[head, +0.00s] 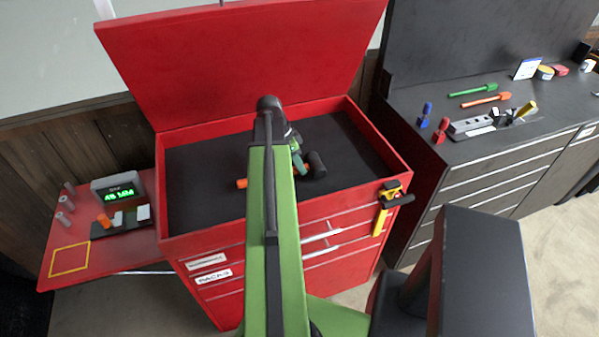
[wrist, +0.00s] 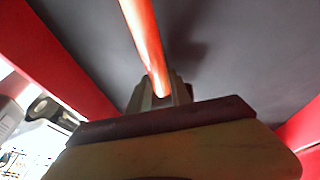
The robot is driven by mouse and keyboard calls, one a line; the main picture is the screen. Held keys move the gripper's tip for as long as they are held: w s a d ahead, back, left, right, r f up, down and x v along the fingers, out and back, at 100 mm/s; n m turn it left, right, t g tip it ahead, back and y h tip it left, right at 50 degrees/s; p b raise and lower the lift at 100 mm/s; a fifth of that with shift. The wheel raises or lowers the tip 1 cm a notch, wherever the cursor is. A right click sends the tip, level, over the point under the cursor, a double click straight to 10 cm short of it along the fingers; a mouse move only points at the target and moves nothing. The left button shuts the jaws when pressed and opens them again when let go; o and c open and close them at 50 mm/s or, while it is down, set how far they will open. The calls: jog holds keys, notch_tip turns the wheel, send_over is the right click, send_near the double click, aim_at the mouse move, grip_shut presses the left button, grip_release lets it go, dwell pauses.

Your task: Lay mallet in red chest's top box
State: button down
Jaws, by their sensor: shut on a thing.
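The red chest (head: 215,250) stands with its lid (head: 245,60) raised and its top box (head: 205,190) open, showing a dark floor. The mallet has an orange handle (head: 242,183) and a dark head (head: 317,164); it lies roughly crosswise over the box floor, inside the walls as seen in the head view. My gripper (head: 299,166) is shut on the handle, partly hidden by my green arm. In the wrist view the orange handle (wrist: 146,40) runs into the jaws (wrist: 160,97), with a shadow on the dark floor beside it. I cannot tell whether the mallet touches the floor.
A red side shelf (head: 95,262) at left holds a green-lit display (head: 118,190) and small parts. A yellow-and-black tool (head: 390,200) is at the chest's front right corner. A dark cabinet (head: 470,160) at right bears several tools. The box floor around the mallet looks clear.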

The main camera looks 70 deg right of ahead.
jog(key=shift+f, duration=0.75)
jog(key=shift+r, duration=0.25)
jog(key=c, duration=1.6)
grip_release()
jog(key=shift+f, duration=0.2)
jog(key=o, duration=0.4)
jog(key=shift+r, duration=0.2)
jog(key=p+v, duration=1.1)
jog(key=v, duration=0.1)
